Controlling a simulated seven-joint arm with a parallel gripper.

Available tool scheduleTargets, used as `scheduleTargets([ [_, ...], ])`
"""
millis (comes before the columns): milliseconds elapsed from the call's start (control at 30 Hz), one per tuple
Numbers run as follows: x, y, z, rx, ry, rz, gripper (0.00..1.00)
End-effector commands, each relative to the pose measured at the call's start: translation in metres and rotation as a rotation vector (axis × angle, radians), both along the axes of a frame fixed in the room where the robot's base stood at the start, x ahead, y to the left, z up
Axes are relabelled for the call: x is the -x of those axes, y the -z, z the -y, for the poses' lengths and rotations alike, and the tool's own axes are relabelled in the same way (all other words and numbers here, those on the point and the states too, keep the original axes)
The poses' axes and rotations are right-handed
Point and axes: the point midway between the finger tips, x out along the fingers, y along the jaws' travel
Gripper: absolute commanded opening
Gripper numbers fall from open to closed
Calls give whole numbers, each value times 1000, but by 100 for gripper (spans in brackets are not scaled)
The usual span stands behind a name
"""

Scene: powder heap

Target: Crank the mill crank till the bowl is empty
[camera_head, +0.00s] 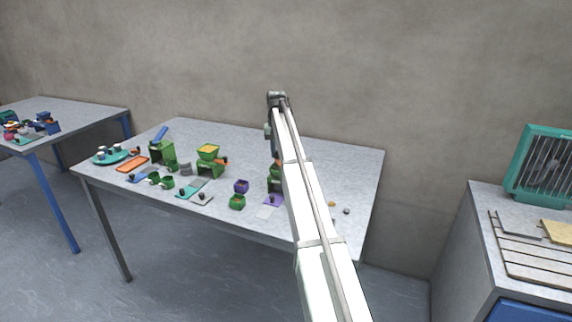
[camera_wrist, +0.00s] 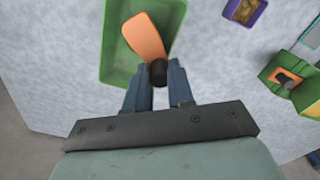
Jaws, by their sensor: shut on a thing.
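The mill shows in the wrist view as a green bowl (camera_wrist: 118,62) seen from above, with an orange crank arm (camera_wrist: 146,36) across it. The crank's black knob (camera_wrist: 158,73) sits between the two fingertips of my gripper (camera_wrist: 159,84), which is shut on it. The visible part of the bowl's inside is plain green with no powder seen; the crank covers the rest. In the head view my arm hides most of this mill, leaving a green and orange edge (camera_head: 273,183) at its left.
More green things, mats and a teal tray (camera_head: 110,158) lie further left. Small pieces (camera_head: 346,211) lie right of my arm; the table's right end is mostly clear.

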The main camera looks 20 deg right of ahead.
Motion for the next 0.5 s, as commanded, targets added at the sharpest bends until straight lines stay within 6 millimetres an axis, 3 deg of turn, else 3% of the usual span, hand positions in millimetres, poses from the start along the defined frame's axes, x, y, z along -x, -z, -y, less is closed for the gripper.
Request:
scheduleTargets([
  [500,7,1,23,0,1,-3,0],
])
